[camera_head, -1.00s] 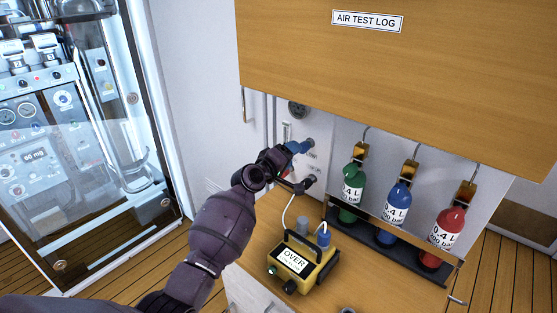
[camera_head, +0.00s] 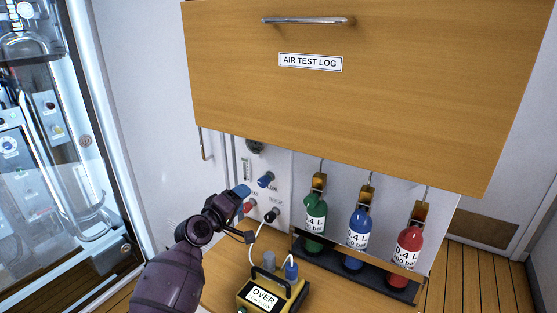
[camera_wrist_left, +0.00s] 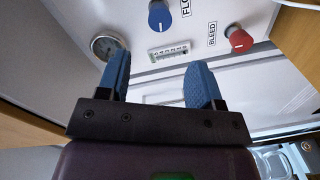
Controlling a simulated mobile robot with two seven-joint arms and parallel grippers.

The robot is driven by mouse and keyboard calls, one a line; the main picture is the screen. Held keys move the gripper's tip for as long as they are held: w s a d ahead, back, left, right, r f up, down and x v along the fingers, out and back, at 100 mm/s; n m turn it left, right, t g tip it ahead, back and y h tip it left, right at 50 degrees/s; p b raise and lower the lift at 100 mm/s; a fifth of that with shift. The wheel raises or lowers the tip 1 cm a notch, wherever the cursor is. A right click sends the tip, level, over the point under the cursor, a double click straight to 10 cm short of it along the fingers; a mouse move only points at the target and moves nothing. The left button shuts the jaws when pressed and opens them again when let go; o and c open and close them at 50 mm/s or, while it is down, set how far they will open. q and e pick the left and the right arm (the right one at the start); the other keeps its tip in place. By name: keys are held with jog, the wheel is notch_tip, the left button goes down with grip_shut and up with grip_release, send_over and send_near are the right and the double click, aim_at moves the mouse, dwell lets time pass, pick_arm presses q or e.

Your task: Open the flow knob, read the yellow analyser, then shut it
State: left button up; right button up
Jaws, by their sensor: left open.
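The blue flow knob (camera_head: 266,180) is on the white panel; it also shows at the top of the left wrist view (camera_wrist_left: 161,16), beside a partly cut-off label. My left gripper (camera_head: 240,191) has its blue fingers apart, left of and below the knob in the head view. In the left wrist view the open fingers (camera_wrist_left: 160,80) have nothing between them, and the knob is apart from them. The yellow analyser (camera_head: 246,291) stands on the wooden counter, its screen reading "OVER" above small unreadable text. A pale tube runs from it up to the panel. My right gripper is out of view.
The red bleed knob (camera_wrist_left: 240,40), a round gauge (camera_wrist_left: 109,47) and a flow scale (camera_wrist_left: 168,51) are near the flow knob. A wooden cabinet (camera_head: 400,100) overhangs the panel. Green (camera_head: 315,215), blue (camera_head: 358,232) and red (camera_head: 409,250) bottles stand in a rack at right.

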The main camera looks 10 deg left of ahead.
pick_arm(q)
jog(key=s+a+f+m+g+y, duration=0.1)
jog(key=s+a+f+m+y, duration=0.1)
jog(key=s+f, duration=0.5)
jog(key=s+a+f+m+g+y, duration=0.2)
jog(key=s+f, duration=0.6)
jog(key=s, duration=1)
jog(key=s+a+f+m+g+y, duration=0.1)
jog(key=s+f+m, duration=0.4)
jog(key=s, duration=0.8)
notch_tip(320, 180, down, 3)
jog(key=shift+s+a+f+m+g+y, duration=0.15)
jog(key=shift+a+m+g+y, duration=0.15)
jog(key=shift+a+y, duration=0.55)
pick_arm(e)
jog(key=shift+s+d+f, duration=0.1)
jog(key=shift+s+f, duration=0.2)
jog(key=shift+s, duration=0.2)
pick_arm(q)
jog(key=shift+d, duration=0.1)
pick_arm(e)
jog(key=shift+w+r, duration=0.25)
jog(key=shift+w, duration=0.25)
